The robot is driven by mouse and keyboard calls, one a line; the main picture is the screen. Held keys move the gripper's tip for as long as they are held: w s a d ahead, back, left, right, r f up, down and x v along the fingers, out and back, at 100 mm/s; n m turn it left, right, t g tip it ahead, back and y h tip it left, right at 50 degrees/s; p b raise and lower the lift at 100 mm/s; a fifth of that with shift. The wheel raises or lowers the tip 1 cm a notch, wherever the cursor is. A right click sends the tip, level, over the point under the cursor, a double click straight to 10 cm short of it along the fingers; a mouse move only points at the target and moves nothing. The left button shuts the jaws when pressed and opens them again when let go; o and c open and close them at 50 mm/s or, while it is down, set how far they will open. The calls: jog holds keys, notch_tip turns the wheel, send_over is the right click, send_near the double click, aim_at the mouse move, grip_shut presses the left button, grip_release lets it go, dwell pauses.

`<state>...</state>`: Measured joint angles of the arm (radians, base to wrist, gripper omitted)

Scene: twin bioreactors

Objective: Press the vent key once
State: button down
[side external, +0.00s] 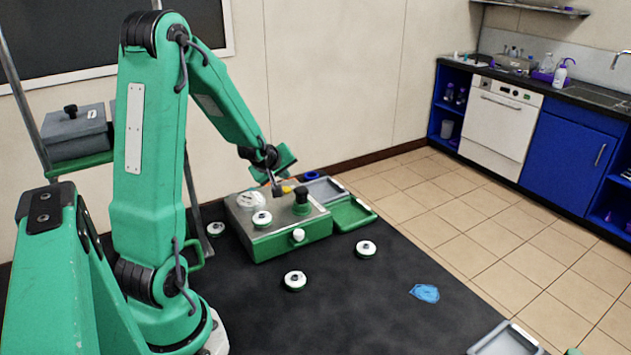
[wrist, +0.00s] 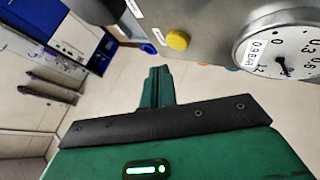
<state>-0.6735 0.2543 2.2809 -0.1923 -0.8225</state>
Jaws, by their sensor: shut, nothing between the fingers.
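A grey-topped green bioreactor unit (side external: 262,236) stands on the dark mat. A round yellow key (wrist: 178,40) sits on its grey panel in the wrist view, with a small white label beside it; I cannot read the label. The yellow key also shows in the side view (side external: 286,189), close to the tip of my gripper. My gripper (side external: 277,190) points down over the panel, shut and empty. Its green fingers (wrist: 155,85) show below the key. I cannot tell whether they touch the panel.
A black knob (side external: 303,197) stands on the panel right of the key, and a white knob (side external: 298,235) is on the front. A white-topped disc (side external: 262,218) sits on the unit. Other discs (side external: 294,281) lie on the mat. A green tray (side external: 352,213) adjoins the right side.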

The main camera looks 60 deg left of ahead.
aim_at(288, 186)
jog(key=shift+f, duration=0.8)
jog(key=shift+f, duration=0.85)
dwell(2.5)
jog(key=shift+r, duration=0.85)
dwell(0.4)
jog(key=shift+r, duration=2.5)
